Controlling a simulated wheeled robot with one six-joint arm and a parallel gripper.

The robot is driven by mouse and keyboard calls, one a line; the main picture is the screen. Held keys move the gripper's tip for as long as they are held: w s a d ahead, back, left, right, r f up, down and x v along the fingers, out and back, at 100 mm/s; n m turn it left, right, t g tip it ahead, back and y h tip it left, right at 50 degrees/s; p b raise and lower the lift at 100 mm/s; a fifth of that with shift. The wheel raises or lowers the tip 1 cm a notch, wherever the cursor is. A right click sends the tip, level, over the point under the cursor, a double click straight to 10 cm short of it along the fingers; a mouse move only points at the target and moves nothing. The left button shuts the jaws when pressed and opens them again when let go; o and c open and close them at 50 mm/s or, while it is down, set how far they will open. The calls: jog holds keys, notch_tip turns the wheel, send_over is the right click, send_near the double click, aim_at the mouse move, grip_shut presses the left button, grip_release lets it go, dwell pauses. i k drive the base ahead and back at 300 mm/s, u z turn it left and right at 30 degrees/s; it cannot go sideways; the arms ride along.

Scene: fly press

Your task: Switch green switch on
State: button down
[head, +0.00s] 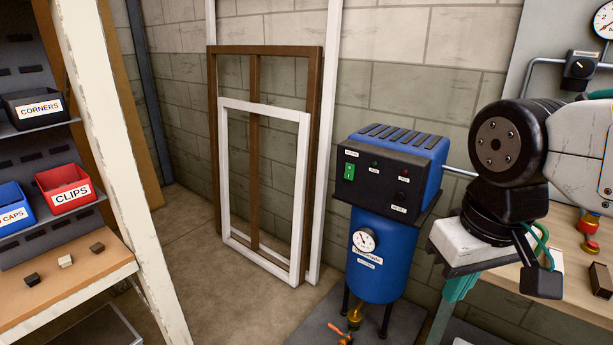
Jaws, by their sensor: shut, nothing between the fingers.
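The green switch (349,172) is a small rocker on the left of the black front panel of a blue machine (384,245), right of centre in the head view. It is unobstructed, but its on or off position is too small to tell.
A dark knob (398,197) is below the red lamp, and a gauge (364,240) is on the blue tank. Frames (265,190) lean on the wall behind. A shelf with red (65,188) and blue bins (14,208) stands left. A wooden bench (560,240) is right.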

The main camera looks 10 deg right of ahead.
aim_at(350, 170)
jog(key=z, duration=0.15)
jog(key=i, duration=0.85)
jog(key=z, duration=0.4)
